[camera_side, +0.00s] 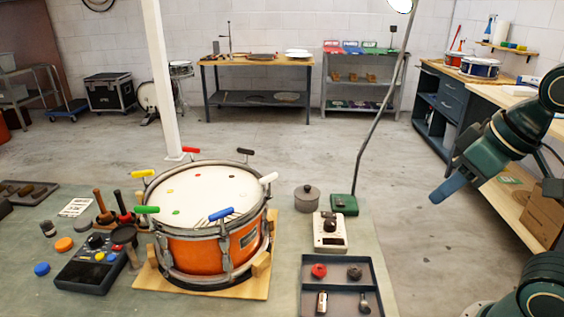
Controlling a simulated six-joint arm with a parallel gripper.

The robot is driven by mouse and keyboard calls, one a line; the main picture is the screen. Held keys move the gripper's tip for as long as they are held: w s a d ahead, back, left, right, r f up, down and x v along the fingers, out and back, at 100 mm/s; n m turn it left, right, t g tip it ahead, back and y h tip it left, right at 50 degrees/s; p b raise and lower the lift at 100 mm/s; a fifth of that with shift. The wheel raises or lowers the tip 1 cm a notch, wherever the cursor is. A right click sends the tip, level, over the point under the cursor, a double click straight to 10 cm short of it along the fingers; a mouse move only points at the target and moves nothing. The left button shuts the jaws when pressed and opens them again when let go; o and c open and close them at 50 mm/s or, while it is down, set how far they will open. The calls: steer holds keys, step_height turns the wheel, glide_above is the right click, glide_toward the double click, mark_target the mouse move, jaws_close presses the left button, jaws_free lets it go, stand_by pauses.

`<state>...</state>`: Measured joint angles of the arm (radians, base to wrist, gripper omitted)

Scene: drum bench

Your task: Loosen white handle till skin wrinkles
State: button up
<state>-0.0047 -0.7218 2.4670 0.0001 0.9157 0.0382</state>
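The orange drum (196,253) stands on a wooden base on the bench, its white skin (206,190) facing up. The white handle (268,178) is on the right side of the rim. Other rim handles are blue (221,214), green (147,210), yellow (142,173), red (191,150) and black (244,151). Dark curved marks show on the skin near the blue handle; I cannot tell if they are wrinkles.
A grey tray (341,258) with knobs and small parts lies right of the drum. A cream device (329,232), a green box (343,204) with a lamp pole and a round grey pot (307,198) stand nearby. A dark control box (92,264) and mallets are at the left.

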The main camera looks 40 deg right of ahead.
steer(key=w+a+r+m+g, duration=0.2)
steer(key=w+r+m, duration=0.3)
steer(key=w, duration=0.4)
steer(key=m+g, duration=0.4)
steer(key=m, duration=0.8)
glide_above(269, 176)
steer(key=shift+w+a+f, duration=0.1)
steer(key=shift+f, duration=0.05)
steer(key=shift+f, duration=0.1)
steer(key=shift+f, duration=6.8)
jaws_close()
